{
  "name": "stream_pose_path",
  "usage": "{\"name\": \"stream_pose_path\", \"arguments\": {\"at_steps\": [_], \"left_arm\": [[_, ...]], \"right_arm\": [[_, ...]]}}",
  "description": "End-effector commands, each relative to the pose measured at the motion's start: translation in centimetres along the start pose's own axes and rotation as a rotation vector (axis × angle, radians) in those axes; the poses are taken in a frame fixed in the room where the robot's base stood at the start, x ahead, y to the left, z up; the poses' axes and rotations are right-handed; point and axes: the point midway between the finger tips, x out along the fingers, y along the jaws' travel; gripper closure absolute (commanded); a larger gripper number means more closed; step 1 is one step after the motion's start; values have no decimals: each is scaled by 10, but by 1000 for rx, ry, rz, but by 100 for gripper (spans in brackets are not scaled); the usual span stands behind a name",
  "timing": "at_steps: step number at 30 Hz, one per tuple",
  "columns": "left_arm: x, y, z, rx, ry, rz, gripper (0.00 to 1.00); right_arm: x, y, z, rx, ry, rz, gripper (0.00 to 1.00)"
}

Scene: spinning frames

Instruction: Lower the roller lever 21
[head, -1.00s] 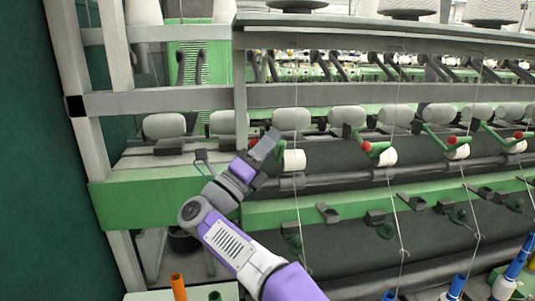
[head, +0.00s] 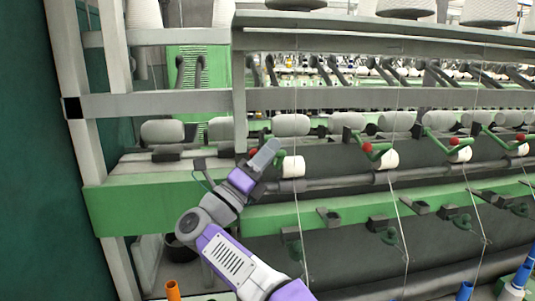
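A row of green roller levers with red knobs runs along the spinning frame. The leftmost lever's red knob (head: 280,152) shows just beside my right gripper, with a white roller (head: 293,166) below it. My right gripper (head: 268,150) reaches up from the bottom, its grey fingers overlapping the left side of this lever in the picture. I cannot tell whether they touch it. Most of this lever is hidden behind the gripper. The fingers appear as one grey block, so their opening is unclear. No number is readable on any lever. My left gripper is not in view.
More levers (head: 381,149) with raised green arms and white rollers stand to the right. A green rail (head: 150,198) and a grey post (head: 240,95) lie near my arm. Threads (head: 399,190) hang in front. Orange and blue bobbins stand at the bottom edge.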

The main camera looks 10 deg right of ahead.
Motion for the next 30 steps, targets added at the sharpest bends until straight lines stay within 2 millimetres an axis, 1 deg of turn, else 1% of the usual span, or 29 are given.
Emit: {"name": "stream_pose_path", "arguments": {"at_steps": [1,3,4,11,14,17,24,27,30], "left_arm": [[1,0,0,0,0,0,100],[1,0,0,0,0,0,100],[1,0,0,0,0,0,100],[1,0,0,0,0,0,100],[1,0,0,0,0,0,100],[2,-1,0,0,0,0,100],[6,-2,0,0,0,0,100],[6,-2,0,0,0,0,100],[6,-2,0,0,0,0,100]], "right_arm": [[-4,6,-2,-9,4,8,74],[-4,6,-2,-8,3,7,63],[-4,5,-2,-8,3,7,60],[-2,4,-1,-5,2,5,60],[-6,3,-1,-4,2,5,60],[-18,4,0,-5,0,7,60],[-58,4,-1,-7,0,7,60],[-71,4,-1,-6,0,7,60],[-77,4,-1,-6,1,6,60]]}}
